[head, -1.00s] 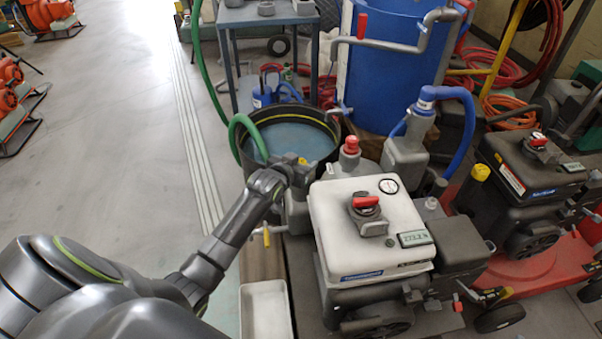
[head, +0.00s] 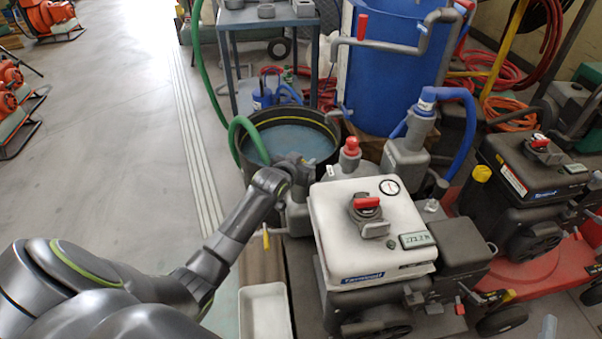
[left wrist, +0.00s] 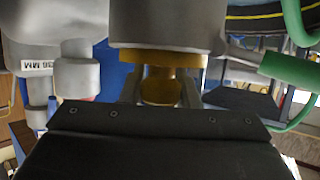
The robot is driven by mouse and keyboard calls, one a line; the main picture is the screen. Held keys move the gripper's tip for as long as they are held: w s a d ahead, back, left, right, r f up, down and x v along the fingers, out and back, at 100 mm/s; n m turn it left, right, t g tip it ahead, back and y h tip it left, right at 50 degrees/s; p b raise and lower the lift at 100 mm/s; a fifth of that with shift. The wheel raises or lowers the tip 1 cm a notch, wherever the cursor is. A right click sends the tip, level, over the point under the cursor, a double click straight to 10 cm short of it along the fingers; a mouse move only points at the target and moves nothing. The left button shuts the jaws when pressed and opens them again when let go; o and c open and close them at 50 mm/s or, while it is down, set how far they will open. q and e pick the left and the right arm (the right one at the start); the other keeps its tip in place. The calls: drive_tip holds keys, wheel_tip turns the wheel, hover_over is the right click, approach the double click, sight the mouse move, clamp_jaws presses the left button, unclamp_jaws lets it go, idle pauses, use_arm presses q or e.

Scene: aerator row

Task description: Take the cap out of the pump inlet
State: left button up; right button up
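The yellow-orange cap (left wrist: 160,88) shows in the left wrist view, its wide collar against the end of the grey pump inlet (left wrist: 166,28). Its narrower knob is between the two fingers of my left gripper (left wrist: 161,94), with no clear gap at either side, so the gripper looks shut on it. In the head view my left gripper (head: 297,165) is at the grey pump fitting left of the white-topped pump unit (head: 347,200). The gripper hides the cap there. My right gripper is not recognisable in view.
A black tub of water (head: 328,152) with a green hose (head: 237,127) stands just behind the gripper. A red-topped fitting (head: 350,158) rises close on its right. A white tray (head: 246,305) lies below the arm. The floor at left is open.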

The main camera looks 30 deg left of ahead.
use_arm(q)
drive_tip(key=c, duration=0.4)
drive_tip(key=shift+r, duration=0.1)
